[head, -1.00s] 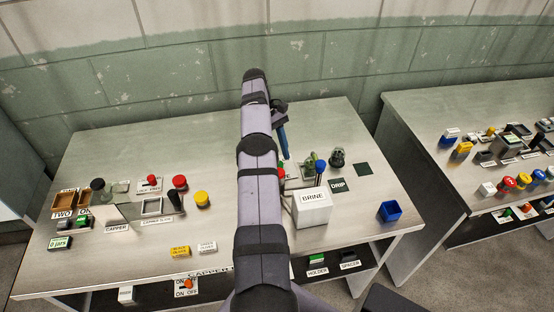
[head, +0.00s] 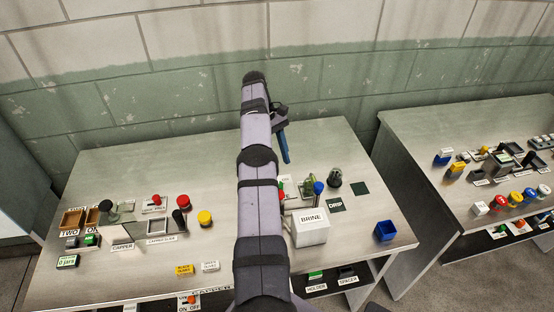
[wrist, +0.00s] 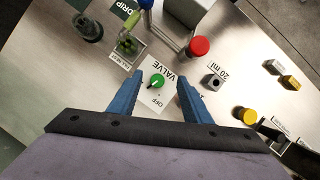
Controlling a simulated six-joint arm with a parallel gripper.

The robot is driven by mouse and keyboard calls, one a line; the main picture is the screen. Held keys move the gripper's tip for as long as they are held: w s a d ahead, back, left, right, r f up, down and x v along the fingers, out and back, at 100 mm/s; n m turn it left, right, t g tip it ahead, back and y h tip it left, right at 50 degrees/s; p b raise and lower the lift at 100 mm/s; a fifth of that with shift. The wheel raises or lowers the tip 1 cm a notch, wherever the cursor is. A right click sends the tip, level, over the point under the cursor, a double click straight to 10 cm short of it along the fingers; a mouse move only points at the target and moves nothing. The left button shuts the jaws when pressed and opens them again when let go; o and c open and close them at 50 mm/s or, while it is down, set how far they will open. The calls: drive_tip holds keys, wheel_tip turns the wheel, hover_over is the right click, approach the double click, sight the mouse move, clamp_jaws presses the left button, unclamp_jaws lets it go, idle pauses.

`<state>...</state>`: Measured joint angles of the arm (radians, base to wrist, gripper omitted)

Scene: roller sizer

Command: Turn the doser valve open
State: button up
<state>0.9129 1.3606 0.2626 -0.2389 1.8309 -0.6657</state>
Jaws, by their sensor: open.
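The doser valve is a round green knob (wrist: 157,81) with a pale pointer mark. It sits on a white plate (wrist: 150,98) printed VALVE and OFF in the wrist view. The pointer is on the side of the word OFF. My gripper (wrist: 160,79) is open, its two blue fingers on either side of the knob in the picture. I cannot tell how high they are above it. In the head view my gripper (head: 282,148) shows beside my arm, which hides the valve.
A red knob (wrist: 199,47), a grey block (wrist: 213,82) by the 20 ml label and a clear-walled holder (wrist: 127,46) surround the valve. The white BRINE box (head: 311,228) and a blue cup (head: 385,231) stand to the right. The table's back right is fairly clear.

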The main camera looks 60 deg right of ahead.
drive_tip(key=shift+s, duration=0.1)
drive_tip(key=s+r+m+b, duration=0.1)
drive_tip(key=s+r, duration=0.4)
drive_tip(key=r, duration=0.4)
drive_tip(key=w+f+m+t, duration=0.1)
drive_tip(key=f, duration=0.3)
drive_tip(key=w+f+m+t, duration=0.1)
drive_tip(key=w+f+m, duration=0.1)
drive_tip(key=f, duration=0.2)
drive_tip(key=w+f+m+t+h, duration=0.1)
drive_tip(key=f+t, duration=0.1)
drive_tip(key=f, duration=0.2)
drive_tip(key=shift+w+a+f, duration=0.1)
drive_tip(key=shift+w+a, duration=0.05)
drive_tip(key=shift+a, duration=0.15)
drive_tip(key=shift+w+d+m, duration=0.15)
drive_tip(key=shift+d+m, duration=0.1)
drive_tip(key=shift+m, duration=0.25)
drive_tip(key=shift+f+p, duration=1.05)
drive_tip(key=shift+f, duration=2.6)
drive_tip(key=shift+c, duration=0.5)
